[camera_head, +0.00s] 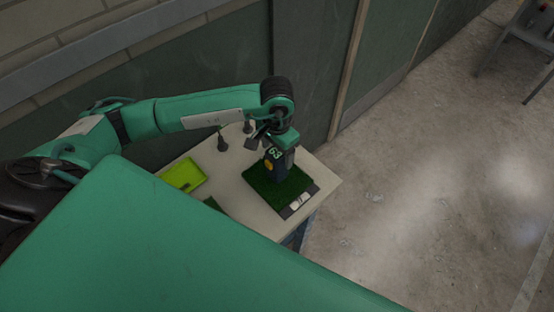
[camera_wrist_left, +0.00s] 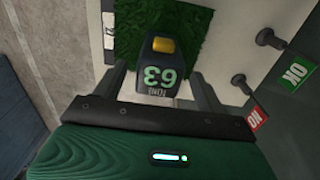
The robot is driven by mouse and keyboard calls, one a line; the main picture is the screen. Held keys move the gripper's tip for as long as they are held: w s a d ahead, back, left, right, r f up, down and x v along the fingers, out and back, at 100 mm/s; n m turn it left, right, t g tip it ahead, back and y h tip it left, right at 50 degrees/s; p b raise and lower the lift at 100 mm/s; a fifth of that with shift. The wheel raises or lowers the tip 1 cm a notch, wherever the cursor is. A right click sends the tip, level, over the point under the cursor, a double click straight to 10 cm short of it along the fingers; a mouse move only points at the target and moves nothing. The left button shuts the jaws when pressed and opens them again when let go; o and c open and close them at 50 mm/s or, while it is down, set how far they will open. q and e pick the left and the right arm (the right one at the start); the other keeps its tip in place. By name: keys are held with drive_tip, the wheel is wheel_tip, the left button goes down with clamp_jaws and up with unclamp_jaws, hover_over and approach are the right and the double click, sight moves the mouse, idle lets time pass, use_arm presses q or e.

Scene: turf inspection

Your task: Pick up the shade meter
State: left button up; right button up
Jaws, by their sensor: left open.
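The shade meter (camera_head: 275,163) is a dark handheld device with a green "63" display and a yellow button. It stands on a green turf mat (camera_head: 296,186) on a pale table. My left gripper (camera_head: 281,143) is over the meter, pointing down. In the left wrist view the meter (camera_wrist_left: 160,70) shows between the two spread fingers of my left gripper (camera_wrist_left: 160,90). The jaws are open and a gap shows beside the meter; contact cannot be told. My right gripper is not in view.
A yellow-green tray (camera_head: 183,175) lies at the table's left. Dark pegs (camera_head: 222,144) stand near the back edge. Green "OK" (camera_wrist_left: 295,72) and red (camera_wrist_left: 257,118) tags show in the wrist view. A wall rises behind the table (camera_head: 233,186); open floor (camera_head: 420,190) lies to the right.

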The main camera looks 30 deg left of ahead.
sight(279, 173)
use_arm(q)
drive_tip(key=shift+d+f+p, duration=0.1)
drive_tip(key=shift+f+p, duration=0.4)
drive_tip(key=shift+f, duration=0.95)
drive_tip(key=c, duration=1.3)
drive_tip(key=shift+r, duration=0.2)
